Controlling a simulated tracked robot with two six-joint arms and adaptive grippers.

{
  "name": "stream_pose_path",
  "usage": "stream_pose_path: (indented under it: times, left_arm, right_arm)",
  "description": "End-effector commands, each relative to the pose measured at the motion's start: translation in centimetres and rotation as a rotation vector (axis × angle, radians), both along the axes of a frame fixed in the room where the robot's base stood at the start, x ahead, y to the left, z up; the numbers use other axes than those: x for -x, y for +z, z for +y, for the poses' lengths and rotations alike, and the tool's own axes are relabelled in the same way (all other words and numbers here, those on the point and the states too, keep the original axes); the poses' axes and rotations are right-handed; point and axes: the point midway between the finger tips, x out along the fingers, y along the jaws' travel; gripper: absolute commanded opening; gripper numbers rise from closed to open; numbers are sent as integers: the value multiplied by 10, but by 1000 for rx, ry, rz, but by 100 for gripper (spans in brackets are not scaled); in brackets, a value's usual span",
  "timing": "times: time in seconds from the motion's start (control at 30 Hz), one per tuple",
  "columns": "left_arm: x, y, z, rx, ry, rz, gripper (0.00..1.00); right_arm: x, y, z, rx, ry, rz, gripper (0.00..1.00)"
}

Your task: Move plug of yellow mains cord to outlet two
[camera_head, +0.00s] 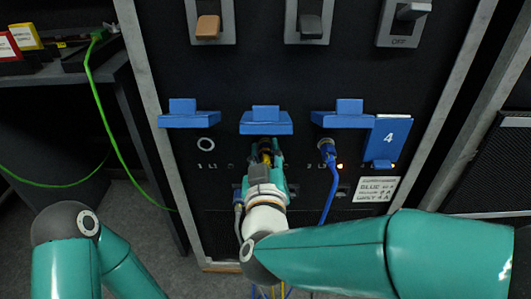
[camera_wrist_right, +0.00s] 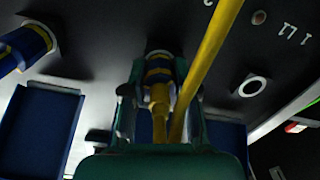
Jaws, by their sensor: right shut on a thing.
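My right gripper (camera_head: 266,160) is at the second socket position on the dark panel, below the middle raised blue cover (camera_head: 265,125). It is shut on the plug of the yellow mains cord (camera_head: 265,148), a banded yellow and dark plug. In the right wrist view the plug (camera_wrist_right: 158,75) sits between the fingers with its front at the panel face. I cannot tell how far it is seated; outlet two itself is hidden. The yellow cord (camera_wrist_right: 205,65) passes the fingers, and its lower end shows below my wrist (camera_head: 274,292). My left gripper is out of view.
Outlet one (camera_head: 205,145) is an empty ring under a raised cover (camera_head: 188,116). A blue plug (camera_head: 327,147) with a blue cord is in outlet three. Cover four (camera_head: 387,138) hangs down. Three switches (camera_head: 311,20) are above. A green cord (camera_head: 103,100) hangs at the left shelf.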

Motion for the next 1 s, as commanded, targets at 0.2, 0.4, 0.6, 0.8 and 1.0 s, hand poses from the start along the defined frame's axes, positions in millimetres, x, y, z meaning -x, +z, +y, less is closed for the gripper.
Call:
stream_pose_path:
  times: [0.2,0.4,0.6,0.8,1.0]
  left_arm:
    - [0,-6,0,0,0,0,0]
    - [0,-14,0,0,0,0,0]
    - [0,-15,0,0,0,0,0]
    - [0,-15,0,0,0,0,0]
    - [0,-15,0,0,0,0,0]
  right_arm:
    - [-3,2,-2,-58,-7,-10,0]
    - [-3,3,-3,-153,-6,-11,0]
    - [-4,4,-2,-182,-6,-9,0]
    - [-4,4,-2,-181,-6,-9,39]
    - [-3,2,-2,-179,-4,-6,58]
